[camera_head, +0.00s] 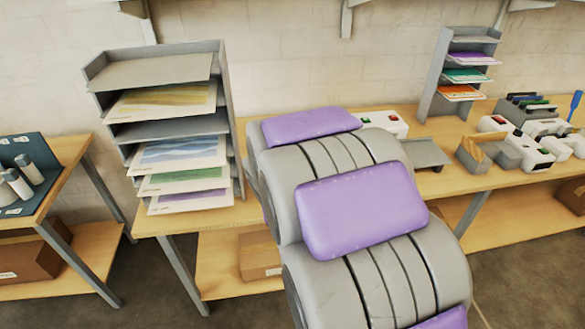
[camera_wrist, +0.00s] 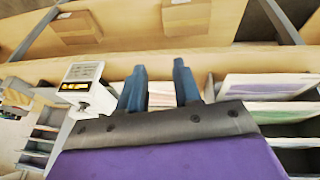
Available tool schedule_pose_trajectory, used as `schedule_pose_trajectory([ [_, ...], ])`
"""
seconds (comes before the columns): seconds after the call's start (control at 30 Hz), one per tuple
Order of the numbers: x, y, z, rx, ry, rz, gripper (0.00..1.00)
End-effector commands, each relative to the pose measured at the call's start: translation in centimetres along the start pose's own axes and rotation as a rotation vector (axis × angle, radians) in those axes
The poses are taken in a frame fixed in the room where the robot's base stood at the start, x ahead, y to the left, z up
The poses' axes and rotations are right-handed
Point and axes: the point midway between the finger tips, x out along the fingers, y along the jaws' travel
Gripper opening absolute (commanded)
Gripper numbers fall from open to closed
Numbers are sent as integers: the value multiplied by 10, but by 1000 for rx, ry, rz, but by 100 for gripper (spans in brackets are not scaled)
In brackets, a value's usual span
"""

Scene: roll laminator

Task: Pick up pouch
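No thing in view can be told for certain as the pouch. Flat coloured sheets, purple (camera_head: 474,58), teal (camera_head: 466,75) and orange (camera_head: 460,92), lie on the small grey rack (camera_head: 433,75) at the right back. Printed sheets (camera_head: 180,153) lie on the shelves of the larger grey rack (camera_head: 100,75) at left. In the wrist view, my gripper (camera_wrist: 158,66) has two blue fingers apart with nothing seen between them. It points toward the wooden table, with sheets (camera_wrist: 268,86) to its right. In the head view my arm hides the gripper.
A white device with red and green buttons (camera_head: 385,122) stands behind my arm; a white device (camera_wrist: 80,85) shows left of the fingers in the wrist view. Several small devices and holders (camera_head: 520,140) crowd the right table. Cardboard boxes (camera_wrist: 187,16) sit on the lower shelf.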

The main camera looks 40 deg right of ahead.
Motion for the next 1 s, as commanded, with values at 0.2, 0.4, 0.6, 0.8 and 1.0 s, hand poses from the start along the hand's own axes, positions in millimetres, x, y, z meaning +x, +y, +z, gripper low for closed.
schedule_pose_trajectory([
  [0.2,68,33,-66,150,167,-32,33],
  [0.4,130,62,-105,286,295,-156,33],
  [0.6,187,82,-117,445,383,-359,33],
  [0.8,224,90,-107,634,440,-620,33],
  [1.0,234,91,-82,858,479,-929,33],
])
